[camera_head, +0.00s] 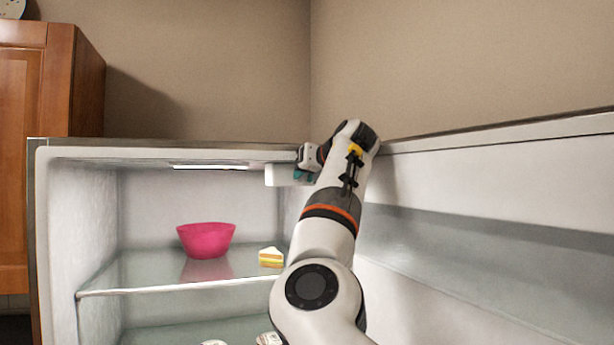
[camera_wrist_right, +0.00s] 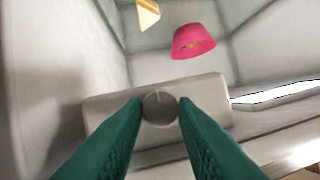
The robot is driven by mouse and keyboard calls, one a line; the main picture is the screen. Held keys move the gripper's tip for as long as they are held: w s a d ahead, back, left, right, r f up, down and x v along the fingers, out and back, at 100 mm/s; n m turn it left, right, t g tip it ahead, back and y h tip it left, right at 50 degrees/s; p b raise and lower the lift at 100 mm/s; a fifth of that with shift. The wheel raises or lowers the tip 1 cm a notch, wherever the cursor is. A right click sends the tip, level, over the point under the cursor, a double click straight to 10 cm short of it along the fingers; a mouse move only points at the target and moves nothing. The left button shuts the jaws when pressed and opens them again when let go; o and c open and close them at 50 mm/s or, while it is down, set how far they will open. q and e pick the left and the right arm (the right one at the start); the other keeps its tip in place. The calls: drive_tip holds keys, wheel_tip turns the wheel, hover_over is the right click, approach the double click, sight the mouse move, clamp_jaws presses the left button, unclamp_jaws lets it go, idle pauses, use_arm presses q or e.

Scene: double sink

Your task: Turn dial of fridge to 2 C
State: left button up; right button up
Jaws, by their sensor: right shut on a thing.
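The fridge (camera_head: 40,225) stands open, with its door swung out to the right. The dial (camera_wrist_right: 160,107) is a small round grey knob with a light mark on its face. It sits on a pale control box (camera_wrist_right: 215,98), which also shows under the fridge ceiling in the head view (camera_head: 284,175). My right gripper (camera_wrist_right: 160,112) has its two green fingers shut on the dial, one on each side. In the head view my right gripper (camera_head: 306,172) is small and partly hidden by my arm. No temperature numbers are readable. My left gripper is not in view.
A pink bowl (camera_head: 206,240) and a cake slice (camera_head: 271,257) stand on the upper glass shelf (camera_head: 150,272). The fridge door (camera_head: 490,185) borders my right arm on the right. A wooden cabinet (camera_head: 85,85) is at the left.

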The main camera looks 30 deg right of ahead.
drive_tip(key=shift+f, duration=0.2)
drive_tip(key=o, duration=0.7)
drive_tip(key=shift+r, duration=0.1)
drive_tip(key=shift+s+b, duration=0.3)
drive_tip(key=b+v, duration=0.5)
drive_tip(key=v, duration=0.6)
drive_tip(key=shift+s+r+b, duration=0.15)
drive_tip(key=shift+r+b, duration=0.05)
drive_tip(key=shift+b, duration=0.2)
